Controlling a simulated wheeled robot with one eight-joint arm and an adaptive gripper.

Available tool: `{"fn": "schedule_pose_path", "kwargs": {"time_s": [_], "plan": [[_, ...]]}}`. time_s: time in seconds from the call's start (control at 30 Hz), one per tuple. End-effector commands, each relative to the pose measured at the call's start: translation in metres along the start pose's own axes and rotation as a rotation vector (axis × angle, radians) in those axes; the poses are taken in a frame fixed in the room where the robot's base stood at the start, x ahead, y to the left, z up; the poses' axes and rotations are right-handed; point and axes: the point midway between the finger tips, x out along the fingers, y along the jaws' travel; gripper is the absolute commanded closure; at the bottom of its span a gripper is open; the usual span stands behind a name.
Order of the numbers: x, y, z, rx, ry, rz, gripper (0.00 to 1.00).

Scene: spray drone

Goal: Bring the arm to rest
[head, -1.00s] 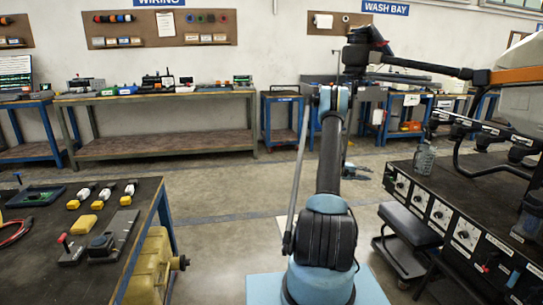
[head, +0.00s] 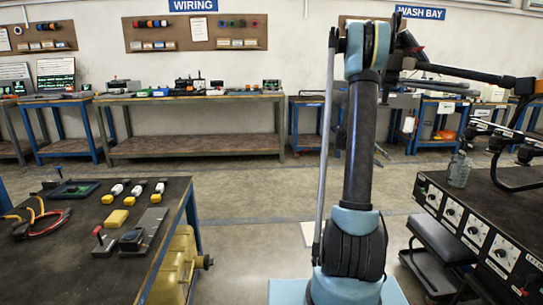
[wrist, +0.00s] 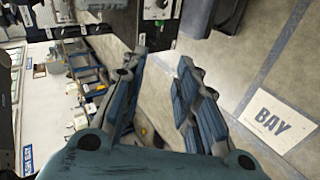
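My arm (head: 360,150) stands near the middle of the head view, its lower link nearly upright above a light blue base. The elbow is at the top, and the links past it are largely hidden behind it. I cannot make out my gripper in the head view. In the wrist view my gripper (wrist: 158,65) is open, with a clear gap between its dark blue-grey fingers. Nothing is held between them, and floor shows through the gap.
A dark worktable (head: 105,255) with switches and yellow blocks is at left. A black control panel (head: 470,220) bearing a clear bottle (head: 459,168) is at right, beside a stool (head: 440,240). Dark drone booms (head: 470,73) reach in from the right. Floor behind my arm is open.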

Motion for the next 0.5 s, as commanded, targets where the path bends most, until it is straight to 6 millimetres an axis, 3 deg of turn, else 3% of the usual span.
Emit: {"fn": "schedule_pose_path", "kwargs": {"time_s": [0.1,0.5], "plan": [[-0.029,0.001,0.017,0.012,0.006,-0.051,0.71],[-0.117,-0.01,0.084,0.047,0.023,-0.229,0.71]]}}
